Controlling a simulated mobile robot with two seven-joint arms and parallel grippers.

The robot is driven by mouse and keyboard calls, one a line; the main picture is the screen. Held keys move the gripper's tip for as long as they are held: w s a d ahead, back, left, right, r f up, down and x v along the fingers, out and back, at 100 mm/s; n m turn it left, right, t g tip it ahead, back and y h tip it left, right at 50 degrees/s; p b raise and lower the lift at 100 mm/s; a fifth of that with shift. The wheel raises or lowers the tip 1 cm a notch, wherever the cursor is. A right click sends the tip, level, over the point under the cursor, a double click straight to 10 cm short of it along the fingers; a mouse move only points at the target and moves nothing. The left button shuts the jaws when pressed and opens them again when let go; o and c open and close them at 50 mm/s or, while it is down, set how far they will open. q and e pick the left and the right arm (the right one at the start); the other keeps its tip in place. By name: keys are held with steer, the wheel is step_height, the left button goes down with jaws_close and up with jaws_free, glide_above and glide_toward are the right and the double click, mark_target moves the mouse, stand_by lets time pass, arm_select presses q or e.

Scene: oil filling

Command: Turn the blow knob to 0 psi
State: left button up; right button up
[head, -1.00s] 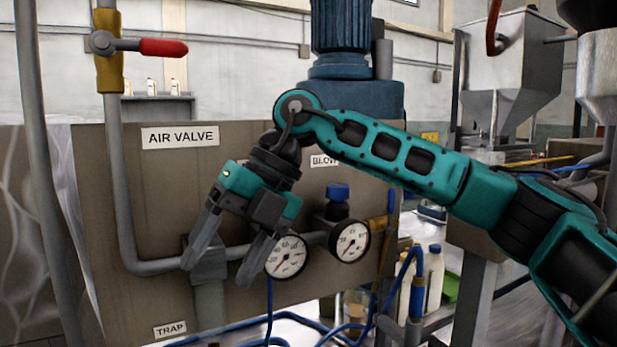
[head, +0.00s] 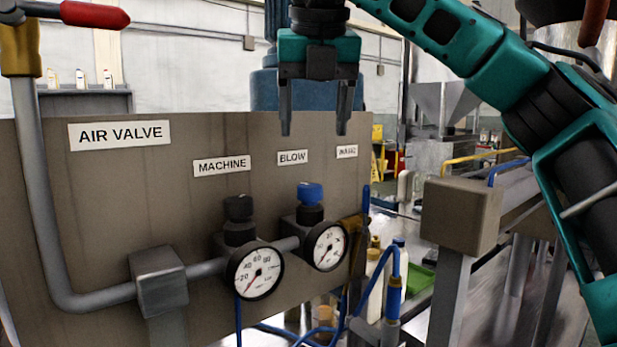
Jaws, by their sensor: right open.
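The blow knob (head: 311,194) is the blue cap on a black regulator, below the BLOW label (head: 293,157) on the brown panel. Its round white gauge (head: 326,246) sits just under it; the needle reading is too small to tell. My right gripper (head: 314,128) is open and empty, fingers pointing down, above the blue knob and in front of the panel's top edge. It does not touch the knob. My left gripper is not in view.
A black knob (head: 239,208) with its own gauge (head: 256,271) stands left of the blue one, under the MACHINE label (head: 221,166). A grey pipe (head: 46,220) and a red-handled valve (head: 95,15) are at left. Bottles (head: 394,280) and blue hoses are lower right.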

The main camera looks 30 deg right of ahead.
mark_target(310, 185)
steer(key=x, duration=1)
steer(key=shift+a+f, duration=0.1)
steer(key=shift+f, duration=0.05)
steer(key=c, duration=1.1)
steer(key=shift+o, duration=0.2)
